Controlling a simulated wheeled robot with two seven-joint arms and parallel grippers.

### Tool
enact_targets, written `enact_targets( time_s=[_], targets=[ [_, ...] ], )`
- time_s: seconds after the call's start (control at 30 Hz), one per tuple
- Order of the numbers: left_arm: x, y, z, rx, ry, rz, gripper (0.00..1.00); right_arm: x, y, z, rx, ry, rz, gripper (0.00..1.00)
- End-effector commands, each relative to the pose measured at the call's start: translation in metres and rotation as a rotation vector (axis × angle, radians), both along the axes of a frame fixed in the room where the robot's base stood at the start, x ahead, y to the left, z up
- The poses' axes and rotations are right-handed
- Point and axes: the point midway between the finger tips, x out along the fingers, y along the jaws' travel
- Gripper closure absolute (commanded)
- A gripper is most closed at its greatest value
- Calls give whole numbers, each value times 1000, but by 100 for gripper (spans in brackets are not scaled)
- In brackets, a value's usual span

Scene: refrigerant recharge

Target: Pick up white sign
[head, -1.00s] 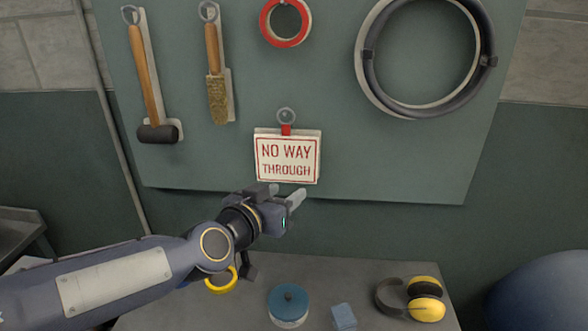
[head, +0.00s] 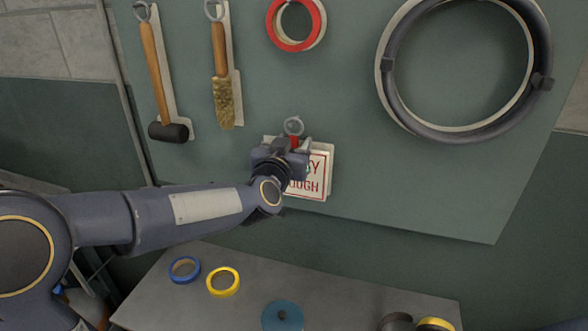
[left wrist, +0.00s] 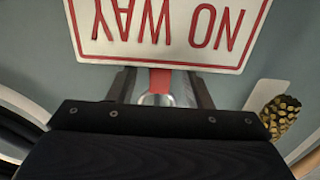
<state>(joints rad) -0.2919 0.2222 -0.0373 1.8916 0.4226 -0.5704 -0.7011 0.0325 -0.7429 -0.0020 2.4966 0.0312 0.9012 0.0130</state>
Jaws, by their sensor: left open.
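The white sign (head: 318,177) with red letters hangs on the green pegboard from a red tab and a metal ring (head: 293,126). In the head view my left gripper (head: 292,145) is in front of the sign's top and hides its upper left part. The left wrist view shows the sign (left wrist: 170,52) upside down, reading "NO WAY". There the fingers of my left gripper (left wrist: 160,88) are open, one on each side of the red tab (left wrist: 160,80). I cannot tell whether they touch it. My right gripper is not in view.
A mallet (head: 168,132), a brush (head: 223,95), a red tape roll (head: 296,44) and a large dark ring (head: 384,65) hang on the board (head: 420,190). Blue tape (head: 184,279), yellow tape (head: 223,294), a blue round container (head: 283,317) and earmuffs (head: 436,325) are on the table below.

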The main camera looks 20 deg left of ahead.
Motion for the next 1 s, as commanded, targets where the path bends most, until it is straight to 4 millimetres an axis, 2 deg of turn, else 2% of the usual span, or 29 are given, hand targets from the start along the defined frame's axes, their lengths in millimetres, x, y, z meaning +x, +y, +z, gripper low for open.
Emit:
enact_targets(
  time_s=[0.17,0.5,1.0],
  targets=[
    [0,0,0,0,0,0,56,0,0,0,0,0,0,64],
    [-1,0,0,0,0,0,100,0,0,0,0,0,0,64],
    [-1,0,6,-2,-2,0,100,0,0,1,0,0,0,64]
  ],
)
